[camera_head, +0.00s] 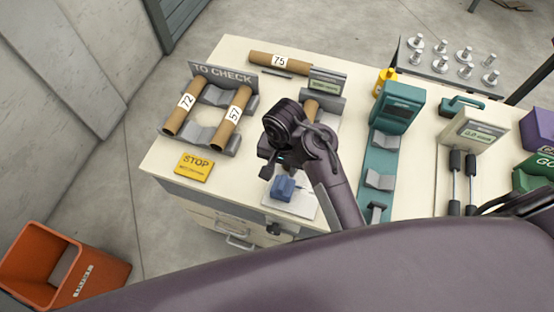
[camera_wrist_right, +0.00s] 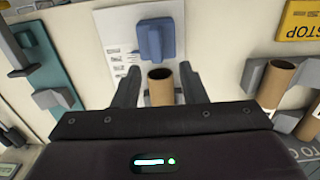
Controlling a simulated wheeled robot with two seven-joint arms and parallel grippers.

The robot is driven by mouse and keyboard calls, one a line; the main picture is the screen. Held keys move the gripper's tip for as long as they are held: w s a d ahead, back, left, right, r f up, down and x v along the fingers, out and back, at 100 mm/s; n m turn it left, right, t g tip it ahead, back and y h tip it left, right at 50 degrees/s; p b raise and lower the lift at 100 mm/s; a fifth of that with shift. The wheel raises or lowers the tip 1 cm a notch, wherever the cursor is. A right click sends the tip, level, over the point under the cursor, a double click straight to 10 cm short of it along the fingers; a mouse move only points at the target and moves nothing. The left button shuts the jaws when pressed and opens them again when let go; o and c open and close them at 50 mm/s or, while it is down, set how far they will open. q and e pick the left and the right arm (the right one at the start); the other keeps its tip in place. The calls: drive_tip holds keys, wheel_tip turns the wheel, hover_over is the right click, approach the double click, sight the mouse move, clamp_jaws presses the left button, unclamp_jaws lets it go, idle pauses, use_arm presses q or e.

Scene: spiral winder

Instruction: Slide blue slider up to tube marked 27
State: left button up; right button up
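The blue slider (camera_head: 283,188) sits at the near end of a pale plate by the table's front edge. It also shows in the right wrist view (camera_wrist_right: 156,40). A brown tube (camera_head: 312,106) lies in a grey cradle behind my right gripper, mostly hidden by the arm, its label out of sight. In the right wrist view a brown tube end (camera_wrist_right: 160,86) shows between my spread fingers, with gaps on both sides. My right gripper (camera_head: 268,162) is open, just behind the slider and apart from it. No label 27 is readable. My left gripper is not in view.
Tubes marked 72 (camera_head: 186,107) and 57 (camera_head: 234,116) lie in the TO CHECK rack. Tube 75 (camera_head: 280,64) lies at the back. A teal device (camera_head: 398,104) stands to the right.

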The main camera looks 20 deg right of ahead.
sight(283, 182)
drive_tip(key=shift+s+f, duration=0.1)
drive_tip(key=shift+f, duration=0.25)
drive_tip(key=f, duration=0.2)
drive_tip(key=s+f+p, duration=0.1)
drive_tip(key=f, duration=0.1)
drive_tip(key=shift+s+f, duration=0.1)
drive_tip(key=shift+f, duration=0.2)
drive_tip(key=shift+w+f, duration=0.25)
drive_tip(key=shift+f, duration=0.8)
clamp_jaws()
drive_tip(key=w+d, duration=0.2)
drive_tip(key=w, duration=0.1)
drive_tip(key=shift+w+d+r, duration=0.1)
drive_tip(key=shift+w, duration=0.1)
drive_tip(key=shift+w+d, duration=0.2)
drive_tip(key=shift+w, duration=0.05)
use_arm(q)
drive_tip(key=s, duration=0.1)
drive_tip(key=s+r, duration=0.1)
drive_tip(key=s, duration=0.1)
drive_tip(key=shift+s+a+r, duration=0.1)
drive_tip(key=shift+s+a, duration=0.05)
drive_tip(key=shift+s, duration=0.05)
